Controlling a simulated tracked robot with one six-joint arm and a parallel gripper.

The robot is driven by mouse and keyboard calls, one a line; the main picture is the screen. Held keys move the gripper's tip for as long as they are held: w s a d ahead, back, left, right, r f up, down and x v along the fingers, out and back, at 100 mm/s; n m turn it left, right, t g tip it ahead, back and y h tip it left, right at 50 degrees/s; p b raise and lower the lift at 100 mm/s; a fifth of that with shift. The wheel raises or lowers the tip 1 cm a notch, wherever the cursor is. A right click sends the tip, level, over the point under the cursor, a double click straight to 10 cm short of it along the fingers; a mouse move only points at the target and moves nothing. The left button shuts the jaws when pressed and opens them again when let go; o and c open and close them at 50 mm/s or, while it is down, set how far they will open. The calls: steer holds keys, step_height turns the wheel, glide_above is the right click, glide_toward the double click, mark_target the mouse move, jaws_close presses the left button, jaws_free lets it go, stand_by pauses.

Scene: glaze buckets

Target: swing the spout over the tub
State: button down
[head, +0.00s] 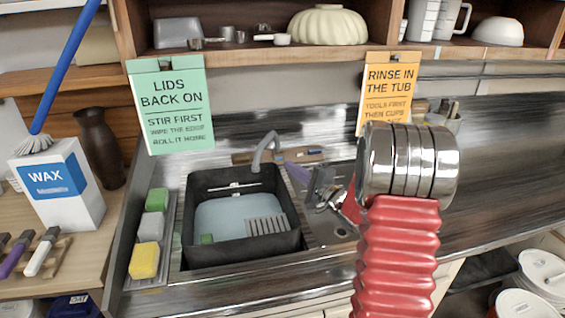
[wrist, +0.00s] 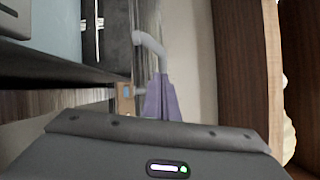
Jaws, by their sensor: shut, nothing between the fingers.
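The grey curved spout (head: 267,146) rises behind the dark tub (head: 193,222). Its tip hangs in front of the tub's back rim in the head view; I cannot tell how far it reaches over it. The tub stands in the sink with pale water inside. My gripper (head: 318,187) is shut and empty, right of the tub and of the spout, apart from both. In the wrist view the spout (wrist: 151,44) shows beyond my gripper's grey housing, with the tub (wrist: 60,64) at upper left. My fingertips are hidden there.
Sponges (head: 150,228) line the sink's left side. Two signs (head: 170,105) (head: 390,92) hang above. A wax box (head: 60,190) stands left. The counter at right is clear.

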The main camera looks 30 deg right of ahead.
steer(key=v, duration=0.3)
steer(key=shift+s, duration=0.25)
steer(key=shift+s, duration=0.1)
stand_by(0.3)
